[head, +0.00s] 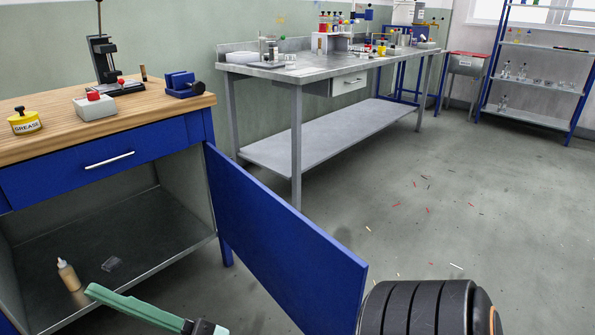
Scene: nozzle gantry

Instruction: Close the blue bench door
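The blue bench door (282,238) stands wide open, swung out from the right side of the wooden-topped bench's lower cabinet. It reaches toward the lower middle of the head view, and its free edge is at the right. The cabinet (150,238) is open at the front, and its inside shows. I cannot make out either gripper in the head view. A green bar with a grey and black end (150,308) cuts across the bottom edge, and I cannot tell what it belongs to.
A tan bottle (68,274) and a small clear item (112,264) sit inside the cabinet. A black ribbed cylinder (415,308) is close to the door's free edge. A grey workbench (325,66) stands behind. Floor (480,240) at the right is mostly clear, with small scattered bits.

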